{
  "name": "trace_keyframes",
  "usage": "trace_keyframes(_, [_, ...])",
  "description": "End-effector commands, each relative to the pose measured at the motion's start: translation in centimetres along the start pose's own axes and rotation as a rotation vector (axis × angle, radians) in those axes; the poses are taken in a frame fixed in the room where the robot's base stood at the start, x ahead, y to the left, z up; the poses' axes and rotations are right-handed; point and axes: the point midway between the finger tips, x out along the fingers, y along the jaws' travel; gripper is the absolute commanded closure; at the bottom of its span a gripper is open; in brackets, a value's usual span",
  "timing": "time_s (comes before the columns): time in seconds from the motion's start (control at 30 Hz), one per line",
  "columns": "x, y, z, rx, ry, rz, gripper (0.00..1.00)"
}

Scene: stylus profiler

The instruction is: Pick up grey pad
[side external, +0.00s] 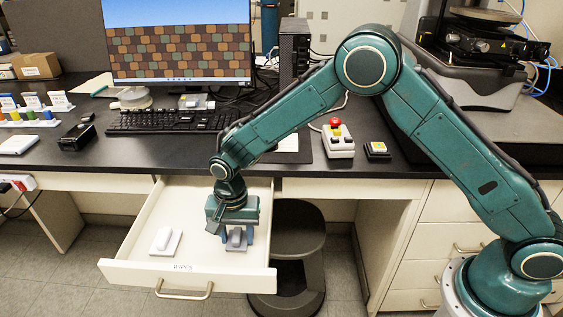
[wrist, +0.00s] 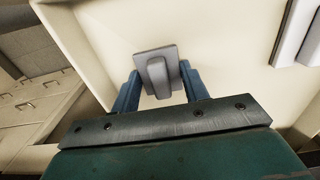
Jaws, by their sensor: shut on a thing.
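The grey pad (wrist: 157,71) is a flat grey plate with a raised grip block. It shows between the blue fingers of my gripper (wrist: 157,90) in the wrist view. My gripper (side external: 236,238) is shut on the pad and points down into the open drawer (side external: 130,262). In the side view the grey pad (side external: 237,240) sits between the fingers, low over the drawer floor. I cannot tell whether it touches the floor.
A white pad (side external: 166,241) lies in the drawer to the left, also at the wrist view's upper right (wrist: 302,30). The drawer walls stand close around my gripper. A dark stool (side external: 298,250) is right of the drawer. The black desk (side external: 130,150) is above, with a keyboard (side external: 165,121).

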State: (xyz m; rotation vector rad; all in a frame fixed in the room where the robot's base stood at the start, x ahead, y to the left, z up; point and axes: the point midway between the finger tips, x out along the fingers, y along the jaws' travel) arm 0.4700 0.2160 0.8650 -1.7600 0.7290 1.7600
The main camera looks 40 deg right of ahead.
Motion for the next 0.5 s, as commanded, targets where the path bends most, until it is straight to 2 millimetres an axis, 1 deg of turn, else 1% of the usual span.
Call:
trace_keyframes(0.27, [-0.5, -0.1, 0.0, 0.000, 0.001, -0.002, 0.78])
trace_keyframes(0.37, [-1.1, -0.1, 0.0, 0.000, 0.001, -0.002, 0.78])
trace_keyframes(0.5, [-2.7, -0.1, 0.0, 0.000, 0.001, -0.004, 0.78])
